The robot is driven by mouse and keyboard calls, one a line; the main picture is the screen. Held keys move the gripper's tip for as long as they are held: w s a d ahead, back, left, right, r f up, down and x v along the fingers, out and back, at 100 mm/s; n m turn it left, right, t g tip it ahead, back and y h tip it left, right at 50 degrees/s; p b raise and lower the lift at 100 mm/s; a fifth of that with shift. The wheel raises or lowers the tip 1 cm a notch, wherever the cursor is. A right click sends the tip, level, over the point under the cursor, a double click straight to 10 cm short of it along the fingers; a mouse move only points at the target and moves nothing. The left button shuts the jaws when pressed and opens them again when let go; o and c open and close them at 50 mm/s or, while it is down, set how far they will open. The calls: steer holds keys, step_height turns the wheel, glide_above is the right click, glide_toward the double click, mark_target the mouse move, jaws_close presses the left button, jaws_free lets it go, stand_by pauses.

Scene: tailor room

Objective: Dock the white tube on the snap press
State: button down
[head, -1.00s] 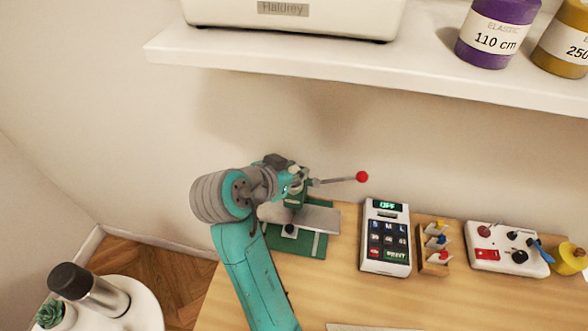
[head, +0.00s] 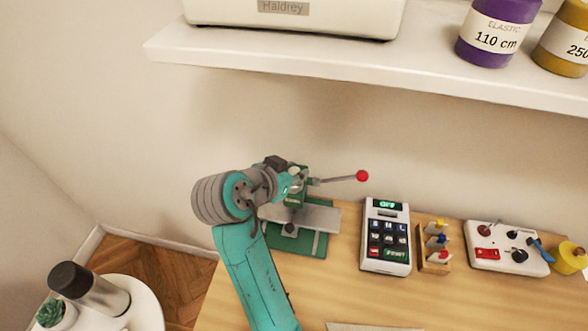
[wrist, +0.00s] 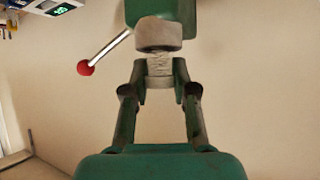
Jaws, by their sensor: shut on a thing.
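The white tube (wrist: 160,65) is upright between my gripper's fingers in the wrist view, with a ribbed upper part and a smooth band below. My gripper (wrist: 159,72) is shut on it. The snap press is green, and in the wrist view its head (wrist: 165,10) and pale grey collar (wrist: 158,36) are directly above the tube. The tube's top appears to meet the collar's underside; I cannot tell whether it is seated inside. In the head view the snap press (head: 318,243) shows its green base and grey plate, partly behind my arm; the tube is not clear there.
The press lever (head: 345,179) ends in a red ball and sticks out right. A keypad device (head: 386,238), a small wooden rack (head: 434,262) and a white switch box (head: 507,247) stand further right. A shelf (head: 420,73) overhangs behind. The table front is clear.

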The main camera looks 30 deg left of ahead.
steer(key=shift+f, duration=0.2)
steer(key=c, duration=1.2)
jaws_free()
steer(key=v, duration=1.1)
